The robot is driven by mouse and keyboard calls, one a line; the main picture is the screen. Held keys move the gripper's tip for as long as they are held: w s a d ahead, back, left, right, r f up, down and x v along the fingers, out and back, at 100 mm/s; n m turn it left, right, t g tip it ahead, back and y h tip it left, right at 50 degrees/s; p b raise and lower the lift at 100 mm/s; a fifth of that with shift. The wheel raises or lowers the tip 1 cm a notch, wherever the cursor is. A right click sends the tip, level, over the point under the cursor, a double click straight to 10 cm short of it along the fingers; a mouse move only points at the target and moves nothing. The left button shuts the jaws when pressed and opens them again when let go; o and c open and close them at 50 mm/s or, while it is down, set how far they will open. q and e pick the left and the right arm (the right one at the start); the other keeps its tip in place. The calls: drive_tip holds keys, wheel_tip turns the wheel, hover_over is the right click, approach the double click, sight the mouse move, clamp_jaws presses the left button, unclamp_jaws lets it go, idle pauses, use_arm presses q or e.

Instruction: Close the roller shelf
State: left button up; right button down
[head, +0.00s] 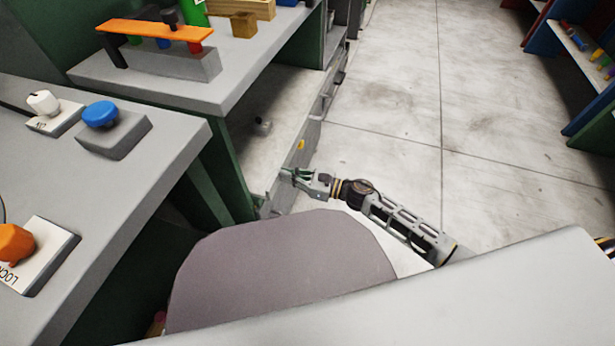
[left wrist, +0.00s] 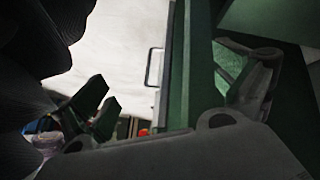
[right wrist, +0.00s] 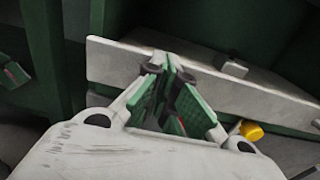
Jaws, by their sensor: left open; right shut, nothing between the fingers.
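The roller shelf (head: 262,160) is a pale grey board under the workbench, between green side panels, with a raised front edge. It also shows in the right wrist view as a grey board (right wrist: 115,65) in front of green panels. My right gripper (head: 290,175) is shut and empty at the near end of the shelf's front edge. In the right wrist view its green pads (right wrist: 170,75) meet in front of the board; contact is unclear. My left gripper (left wrist: 170,92) is open and empty near a dark green panel, outside the head view.
The benchtop (head: 175,160) holds a blue button (head: 100,114) and an orange knob (head: 14,243). Floor (head: 400,120) to the right is clear.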

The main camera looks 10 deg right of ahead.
drive_tip(key=x, duration=0.4)
drive_tip(key=shift+a+b, duration=0.1)
drive_tip(key=shift+b, duration=0.2)
use_arm(q)
drive_tip(key=shift+s+f, duration=0.4)
drive_tip(key=shift+f, duration=0.3)
drive_tip(key=shift+d+r, duration=0.1)
use_arm(e)
drive_tip(key=shift+r, duration=0.1)
